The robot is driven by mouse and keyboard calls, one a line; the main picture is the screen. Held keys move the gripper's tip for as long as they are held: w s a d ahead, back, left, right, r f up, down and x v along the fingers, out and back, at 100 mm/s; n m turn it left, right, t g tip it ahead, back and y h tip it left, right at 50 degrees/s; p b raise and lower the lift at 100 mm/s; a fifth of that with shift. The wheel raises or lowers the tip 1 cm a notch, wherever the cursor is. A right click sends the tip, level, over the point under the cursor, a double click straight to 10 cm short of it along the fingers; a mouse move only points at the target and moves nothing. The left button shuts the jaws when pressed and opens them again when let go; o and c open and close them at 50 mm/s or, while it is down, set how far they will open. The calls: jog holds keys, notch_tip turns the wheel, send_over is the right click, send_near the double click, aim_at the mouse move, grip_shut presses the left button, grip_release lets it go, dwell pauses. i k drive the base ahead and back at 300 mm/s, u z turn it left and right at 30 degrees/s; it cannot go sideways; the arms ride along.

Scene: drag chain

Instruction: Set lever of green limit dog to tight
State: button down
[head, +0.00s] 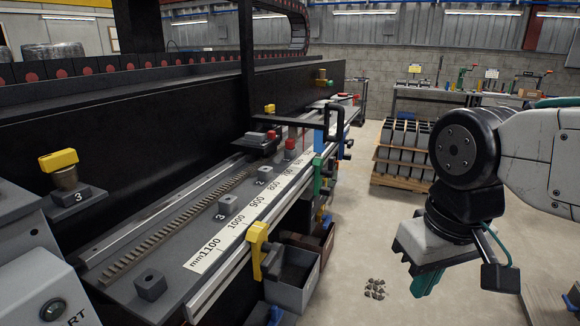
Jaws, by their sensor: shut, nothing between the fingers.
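The green limit dog (317,176) sits on the front rail beside the scale, beyond the yellow limit dog (258,250). It is small in the head view, and I cannot tell how its lever stands. A blue limit dog (319,143) is farther along the same rail. My gripper (426,284) hangs at the right, over the floor, pointing down. Its green fingers are shut and empty, clear of the rail and the dogs. Part of the fingers is hidden behind the gripper body.
A white millimetre scale (247,210) runs along the machine bed, with numbered grey blocks behind it. Open bins (296,277) are below the rail. A pallet of grey blocks (404,152) and a workbench (436,97) are at the back. The floor between rail and gripper is mostly clear, with a small pile of debris (375,289).

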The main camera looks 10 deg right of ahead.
aim_at(329, 173)
jog(key=z, duration=0.95)
jog(key=i, duration=0.85)
jog(key=z, duration=0.85)
jog(key=i, duration=1.4)
jog(key=u, duration=1.3)
jog(key=i, duration=0.55)
jog(key=u, duration=0.55)
